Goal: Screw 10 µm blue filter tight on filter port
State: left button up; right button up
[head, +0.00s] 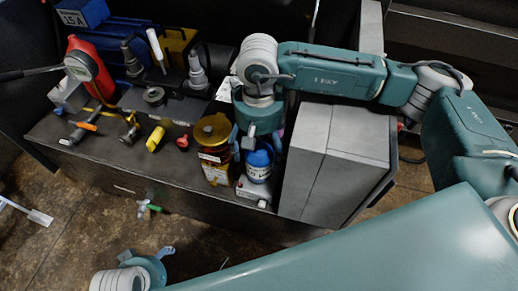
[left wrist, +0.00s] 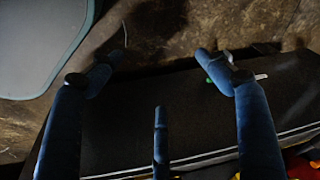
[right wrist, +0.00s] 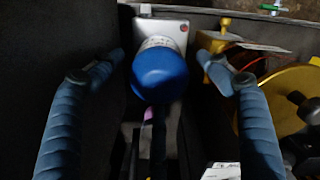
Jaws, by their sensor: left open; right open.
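The blue filter (head: 258,165) stands near the front right of the bench, with a white label on its body. It also shows in the right wrist view (right wrist: 160,75), where its round blue end faces the camera. A pale grey block with a red spot (head: 262,203) is at its foot; I cannot tell whether this is the filter port, or whether the filter is seated. My right gripper (head: 257,143) is above the filter, open, its fingers on either side with gaps visible. My left gripper (head: 147,258) is open and empty, low in front of the bench.
A red bottle (head: 88,65), a yellow fitting (head: 155,138) and other fittings are further left. Floor (head: 75,215) before the bench is mostly clear.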

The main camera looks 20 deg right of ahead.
jog(key=shift+f+n+b, duration=0.1)
jog(key=shift+n+b, duration=0.8)
jog(key=shift+n, duration=0.1)
jog(key=shift+f+n+b, duration=0.15)
jog(key=shift+n+b, duration=0.35)
jog(key=shift+b, duration=0.1)
jog(key=shift+n+b, duration=0.3)
jog(key=shift+n, duration=0.2)
jog(key=shift+r+n, duration=0.25)
jog(key=shift+n, duration=0.15)
pick_arm(q)
jog(key=shift+t, duration=0.3)
jog(key=v, duration=0.4)
jog(key=shift+w+r, duration=0.35)
